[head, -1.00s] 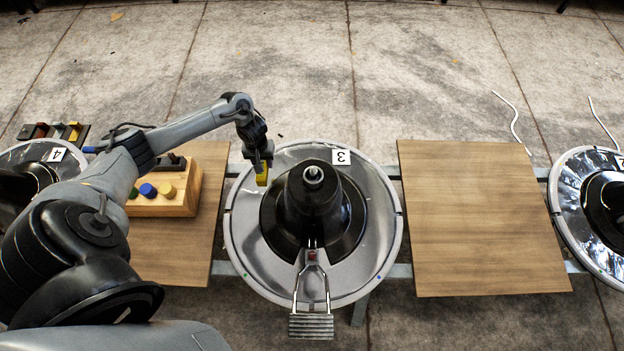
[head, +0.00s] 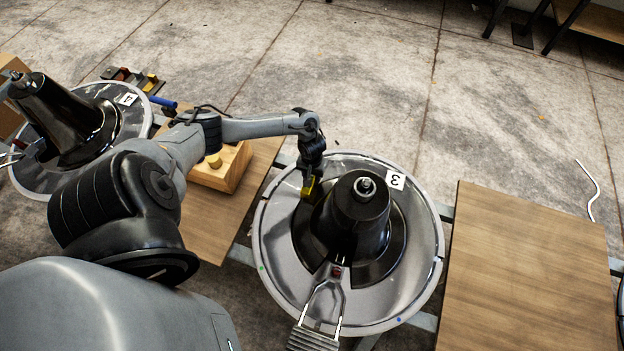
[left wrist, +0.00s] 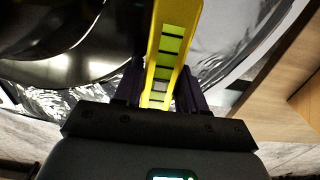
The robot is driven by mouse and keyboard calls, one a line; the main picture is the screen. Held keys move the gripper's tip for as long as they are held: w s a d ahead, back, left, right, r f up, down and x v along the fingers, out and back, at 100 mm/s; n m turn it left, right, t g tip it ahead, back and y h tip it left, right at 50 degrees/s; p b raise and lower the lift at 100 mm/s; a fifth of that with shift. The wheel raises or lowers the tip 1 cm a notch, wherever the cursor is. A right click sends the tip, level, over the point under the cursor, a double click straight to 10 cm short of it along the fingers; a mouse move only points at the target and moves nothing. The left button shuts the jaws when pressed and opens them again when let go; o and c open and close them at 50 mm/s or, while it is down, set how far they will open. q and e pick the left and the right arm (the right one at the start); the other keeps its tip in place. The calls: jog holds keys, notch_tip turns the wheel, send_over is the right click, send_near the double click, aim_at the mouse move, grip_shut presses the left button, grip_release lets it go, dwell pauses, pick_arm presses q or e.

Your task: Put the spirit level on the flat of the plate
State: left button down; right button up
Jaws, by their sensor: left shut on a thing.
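The spirit level (head: 308,191) is a small yellow block. In the left wrist view it is a yellow bar with green windows (left wrist: 170,50). My left gripper (head: 309,179) is shut on it, with dark fingers on both sides of the bar (left wrist: 162,88). The plate (head: 279,275) is a round silver disc marked 3, with a black cone (head: 357,215) in its middle. The level is over the plate's upper left, between rim and cone; whether it touches the plate cannot be told. My right gripper is not in view.
A footrest (head: 313,339) sticks out at the plate's front. A wooden board (head: 525,270) lies to the right. A wooden block with a round knob (head: 222,172) stands on another board at left. Another silver disc with a black cone (head: 62,120) is farther left.

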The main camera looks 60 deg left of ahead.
pick_arm(q)
jog(key=shift+f, duration=0.65)
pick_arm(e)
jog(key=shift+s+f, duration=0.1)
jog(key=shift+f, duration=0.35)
pick_arm(q)
jog(key=c, duration=0.6)
grip_release()
jog(key=shift+c, duration=0.2)
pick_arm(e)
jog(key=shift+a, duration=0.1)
pick_arm(q)
notch_tip(320, 180, up, 12)
jog(key=p, duration=0.7)
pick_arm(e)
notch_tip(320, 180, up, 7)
